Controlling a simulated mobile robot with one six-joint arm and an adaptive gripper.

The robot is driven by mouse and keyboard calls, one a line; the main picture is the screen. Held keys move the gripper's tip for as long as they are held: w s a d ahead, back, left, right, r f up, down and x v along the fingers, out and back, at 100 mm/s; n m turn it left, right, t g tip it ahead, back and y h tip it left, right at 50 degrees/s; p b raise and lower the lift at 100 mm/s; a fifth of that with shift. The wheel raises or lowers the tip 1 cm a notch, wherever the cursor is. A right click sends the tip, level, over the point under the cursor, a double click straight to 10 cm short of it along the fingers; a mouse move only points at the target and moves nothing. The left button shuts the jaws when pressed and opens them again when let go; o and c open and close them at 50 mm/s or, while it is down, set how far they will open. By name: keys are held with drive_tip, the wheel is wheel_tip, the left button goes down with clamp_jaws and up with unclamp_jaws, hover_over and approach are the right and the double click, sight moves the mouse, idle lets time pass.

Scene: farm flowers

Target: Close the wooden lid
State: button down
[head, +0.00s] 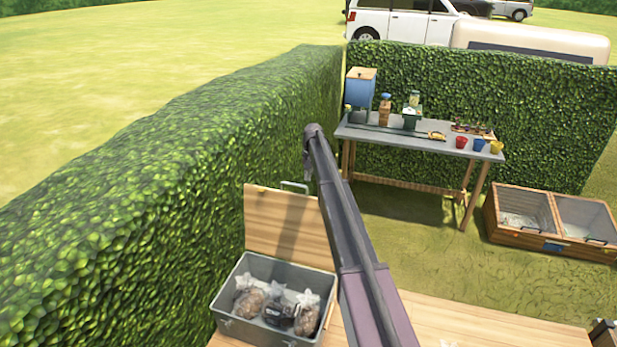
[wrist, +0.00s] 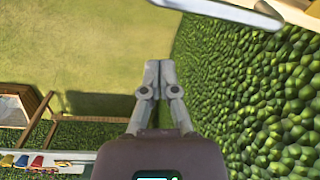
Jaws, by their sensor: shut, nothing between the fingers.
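The wooden lid (head: 280,225) stands raised at the back of a grey metal box (head: 232,284) in the head view. A pale metal handle (head: 294,186) sits on the lid's top edge. The box is open and holds several clear bags of brown contents (head: 249,300). My arm reaches up past the lid's right side and covers part of it. My gripper (wrist: 152,66) is shut and empty in the wrist view, pointing over grass. A grey metal bar (wrist: 235,12), apparently the lid's handle, crosses the top of that view, apart from the fingertips.
A tall hedge (head: 180,185) runs close along the left of the box. A work table (head: 370,134) with pots and bottles stands at the back. A wooden cold frame (head: 540,236) lies at the right. Grass between them is clear.

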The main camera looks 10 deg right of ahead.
drive_tip(key=s, duration=0.2)
drive_tip(key=s+a, duration=0.1)
drive_tip(key=shift+s+a+f, duration=0.1)
drive_tip(key=shift+s+f, duration=0.25)
drive_tip(key=shift+a, duration=0.1)
idle(0.6)
